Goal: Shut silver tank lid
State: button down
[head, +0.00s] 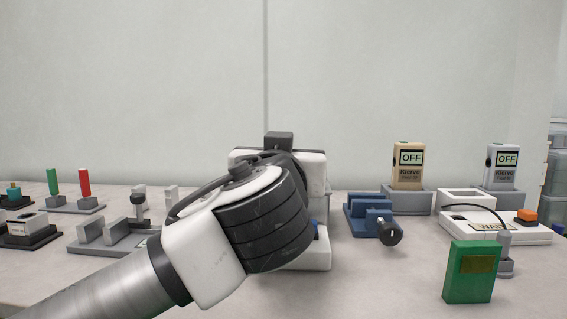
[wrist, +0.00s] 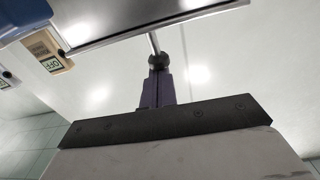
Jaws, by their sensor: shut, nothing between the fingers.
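In the wrist view my gripper (wrist: 158,64) is shut and empty, its dark fingers together. A thin pale rod shows just beyond the fingertips and reaches toward a flat pale panel (wrist: 115,18) with a dark edge; I cannot tell whether the fingers touch the rod. The panel may be the tank lid, but I cannot tell for sure. In the head view my arm covers much of a white machine (head: 318,262) with a dark-edged top and a grey block above. My fingers are hidden there, and no silver tank can be made out clearly.
Right of the machine stand a blue vise-like fixture (head: 368,216) with a black knob, a beige tester (head: 408,168), a white tester (head: 502,166) and a green box (head: 470,272). Left are a grey fixture (head: 110,240) and green and red upright pieces.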

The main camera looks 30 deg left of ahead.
jog(key=shift+s+f+b, duration=0.15)
jog(key=shift+f+b, duration=0.15)
jog(key=shift+f, duration=0.15)
dwell(0.3)
jog(key=shift+r, duration=0.1)
